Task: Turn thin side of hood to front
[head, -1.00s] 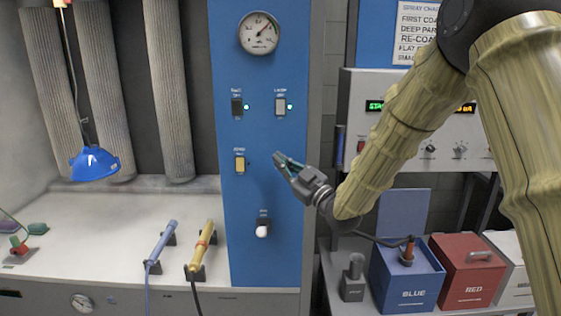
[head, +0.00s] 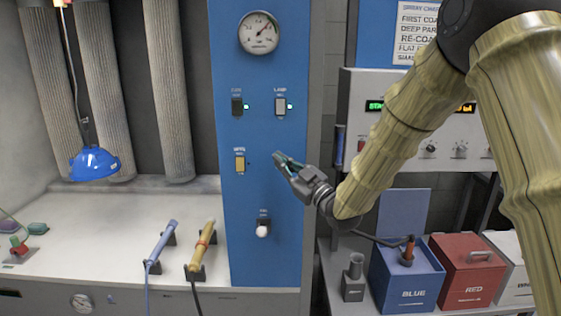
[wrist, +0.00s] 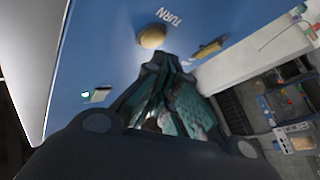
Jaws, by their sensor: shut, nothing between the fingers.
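A blue hood (head: 95,163) hangs from a thin cord at the left in the head view, above the pale bench. Its lower edge is lighter; I cannot tell for sure which side is thin. My gripper (head: 281,159) is shut and empty in front of the blue panel (head: 270,195), well to the right of the hood. A yellow switch (head: 240,162) is on the panel to the left of my fingertips. In the wrist view my gripper (wrist: 172,72) points toward a beige knob (wrist: 152,37) beside the word TURN, with a visible gap. The hood is not visible in the wrist view.
A gauge (head: 258,33) and two switches with green lights are higher on the panel. A white-tipped knob (head: 262,229) is below my gripper. Blue (head: 413,290) and red (head: 468,270) boxes stand at the lower right. Two tools lie in holders on the bench.

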